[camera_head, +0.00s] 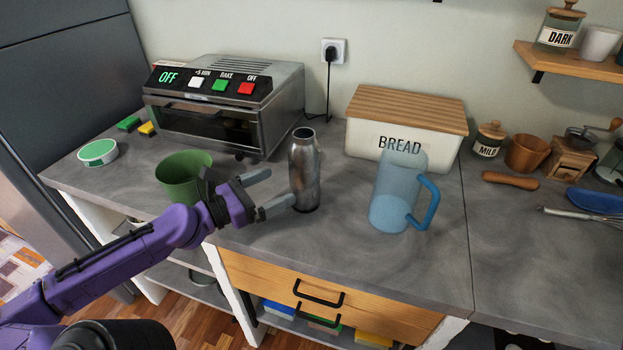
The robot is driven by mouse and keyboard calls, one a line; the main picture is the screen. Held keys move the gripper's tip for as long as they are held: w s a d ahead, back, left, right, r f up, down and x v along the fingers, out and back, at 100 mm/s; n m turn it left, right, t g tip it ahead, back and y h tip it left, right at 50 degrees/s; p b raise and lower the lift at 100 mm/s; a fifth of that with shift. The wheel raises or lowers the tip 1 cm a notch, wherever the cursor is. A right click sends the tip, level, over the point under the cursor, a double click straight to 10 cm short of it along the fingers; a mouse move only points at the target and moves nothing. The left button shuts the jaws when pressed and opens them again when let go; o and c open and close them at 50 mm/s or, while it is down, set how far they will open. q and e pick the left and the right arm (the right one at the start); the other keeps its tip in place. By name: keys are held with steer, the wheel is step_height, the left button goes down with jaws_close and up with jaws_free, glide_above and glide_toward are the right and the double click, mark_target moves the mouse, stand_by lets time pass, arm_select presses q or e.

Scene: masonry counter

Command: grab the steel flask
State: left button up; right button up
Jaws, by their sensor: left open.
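The steel flask (304,172) stands upright on the grey counter, in the middle of the head view. It is a tall silver cylinder with a narrower dark neck. My left gripper (283,187) comes in from the left on its purple arm. Its jaws are open and point right, toward the flask. One fingertip shows near the flask's lower left side and the other is farther back. I cannot tell whether the nearer finger touches the flask. My right gripper is not in view.
A green cup (182,177) stands just behind my left wrist. A blue clear pitcher (392,195) stands right of the flask. A toaster oven (224,110) and a bread box (405,125) stand behind. The counter's front edge is close, with bare counter (335,228) before the pitcher.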

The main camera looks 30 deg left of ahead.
mark_target(291, 182)
arm_select(q)
steer(key=shift+w+f, duration=0.1)
steer(key=shift+f, duration=0.5)
steer(key=x, duration=0.6)
steer(key=shift+a+r+b, duration=0.1)
steer(key=shift+a+b, duration=0.05)
steer(key=shift+b, duration=0.25)
steer(key=b+x, duration=0.1)
steer(key=x, duration=0.3)
steer(key=shift+w, duration=0.4)
steer(key=shift+s, duration=0.15)
steer(key=shift+c, duration=0.3)
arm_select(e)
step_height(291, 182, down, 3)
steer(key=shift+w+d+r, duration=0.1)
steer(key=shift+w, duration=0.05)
arm_select(q)
steer(key=c, duration=1.3)
